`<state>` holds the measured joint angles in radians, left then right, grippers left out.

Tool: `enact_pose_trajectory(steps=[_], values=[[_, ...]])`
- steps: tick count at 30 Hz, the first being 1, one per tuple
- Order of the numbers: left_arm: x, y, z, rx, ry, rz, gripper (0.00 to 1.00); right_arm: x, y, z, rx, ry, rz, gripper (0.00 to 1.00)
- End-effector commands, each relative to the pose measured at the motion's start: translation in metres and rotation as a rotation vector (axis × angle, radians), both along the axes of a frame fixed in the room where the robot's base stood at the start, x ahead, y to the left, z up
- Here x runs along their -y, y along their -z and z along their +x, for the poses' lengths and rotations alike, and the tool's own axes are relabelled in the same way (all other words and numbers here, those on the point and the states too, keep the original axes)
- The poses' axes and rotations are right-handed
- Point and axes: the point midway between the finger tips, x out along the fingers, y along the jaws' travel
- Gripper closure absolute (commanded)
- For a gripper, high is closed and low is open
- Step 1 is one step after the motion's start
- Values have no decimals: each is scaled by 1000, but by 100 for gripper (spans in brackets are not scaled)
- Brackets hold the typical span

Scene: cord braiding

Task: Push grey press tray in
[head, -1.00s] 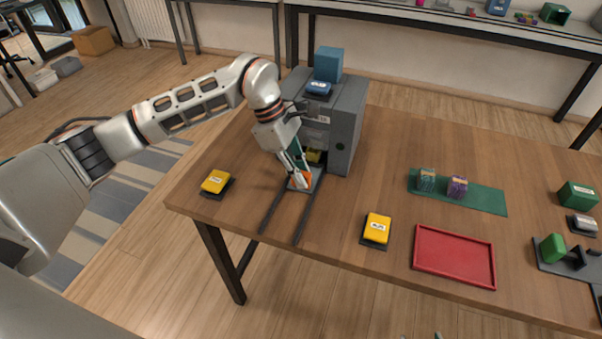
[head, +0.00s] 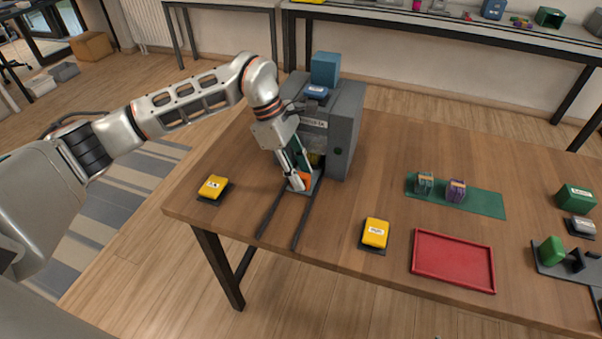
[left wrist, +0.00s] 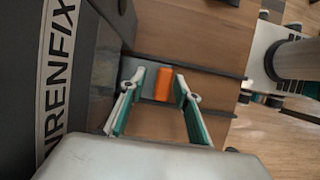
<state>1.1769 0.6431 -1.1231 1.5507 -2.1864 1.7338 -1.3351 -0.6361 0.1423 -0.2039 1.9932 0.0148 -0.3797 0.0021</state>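The grey press (head: 343,130) stands at the back left of the table with an opening low in its front. The grey press tray (head: 313,184) sits on two dark rails just in front of that opening, partly hidden by my gripper. It carries an orange block (head: 304,178). My left gripper (head: 299,184) is down at the tray. In the left wrist view, its two fingers (left wrist: 161,84) stand apart on either side of the orange block (left wrist: 163,84), with a gap visible on the left; contact is hard to tell. My right gripper is not in view.
Dark rails (head: 302,222) run from the press toward the table's front edge. Yellow blocks lie left (head: 214,187) and right (head: 376,232) of the rails. A red tray (head: 453,262) and a green mat (head: 482,201) are farther right. A blue box (head: 326,69) tops the press.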

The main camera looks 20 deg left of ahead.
Motion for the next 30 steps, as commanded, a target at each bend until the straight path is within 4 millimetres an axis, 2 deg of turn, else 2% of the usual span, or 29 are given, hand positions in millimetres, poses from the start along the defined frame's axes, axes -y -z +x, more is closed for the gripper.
enact_pose_trajectory(steps=[15, 21, 30], values=[[-37, -88, 3, 6, -2, 1, 68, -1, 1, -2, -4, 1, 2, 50], [-43, -103, 2, 4, -1, 1, 68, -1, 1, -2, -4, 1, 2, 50], [-44, -105, 2, 3, -1, 1, 68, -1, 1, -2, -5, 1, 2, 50]])
